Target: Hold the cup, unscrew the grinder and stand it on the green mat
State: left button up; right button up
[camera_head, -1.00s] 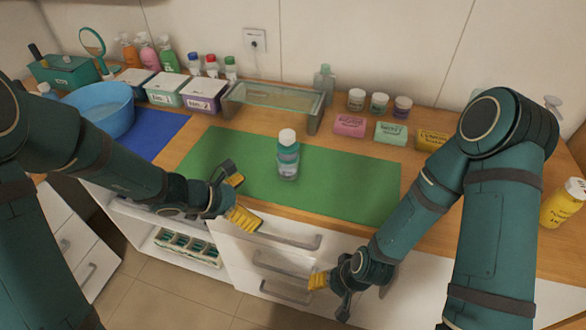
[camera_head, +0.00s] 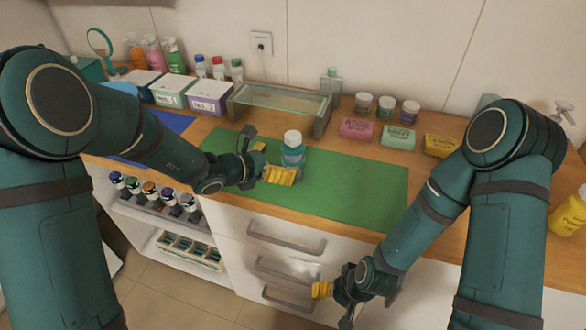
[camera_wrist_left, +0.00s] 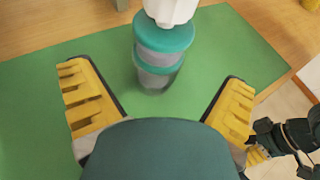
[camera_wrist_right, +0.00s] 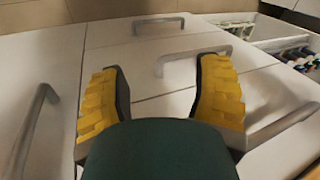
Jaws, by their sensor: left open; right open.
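The grinder with its white top (camera_head: 292,138) and teal body stands upright on the green mat (camera_head: 350,190). Its lower part, the cup (camera_head: 292,158), is partly hidden by my left gripper in the head view. In the left wrist view the teal and grey cup (camera_wrist_left: 160,58) stands just beyond and between the open yellow fingers, with the white top (camera_wrist_left: 170,10) cut by the frame edge. My left gripper (camera_head: 272,161) is open and empty beside the cup. My right gripper (camera_head: 322,290) is open and empty, low in front of the drawers.
Soap boxes (camera_head: 398,137) and small jars (camera_head: 387,106) stand at the back right. White bins (camera_head: 210,95) are at the back left. Drawer handles (camera_head: 287,238) stick out below the counter. The mat's right half is clear.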

pick_arm(q)
jog(key=x, duration=0.5)
jog(key=shift+w+b, duration=0.1)
jog(key=shift+b, duration=0.2)
jog(key=shift+r, duration=0.1)
jog(key=shift+c, duration=0.3)
jog(key=c, duration=1.4)
